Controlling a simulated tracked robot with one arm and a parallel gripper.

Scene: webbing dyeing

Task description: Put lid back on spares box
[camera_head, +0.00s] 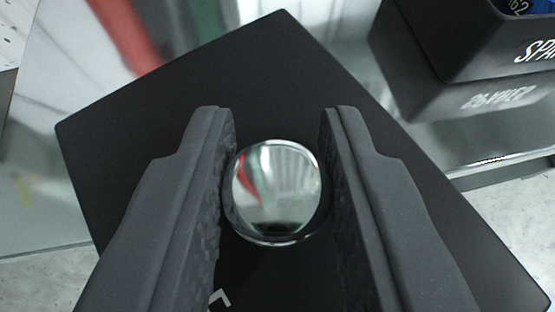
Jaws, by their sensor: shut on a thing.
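My gripper (273,185) is shut on the round, shiny metal knob (277,188) of a flat black square lid (285,65). One finger is on each side of the knob. The lid is turned at an angle and fills much of the view below the fingers. Its lower part is cut off by the frame and partly hidden by the fingers. The black spares box (470,45) is at the upper right, with white lettering on its side and its top open. Blue items (517,6) show inside it. The lid is apart from the box in the picture.
The box stands on a glossy, reflective surface (455,135) that mirrors its lettering. Blurred red (122,35) and green (205,25) bands show at the upper left. A pale speckled floor (35,285) shows at the lower left.

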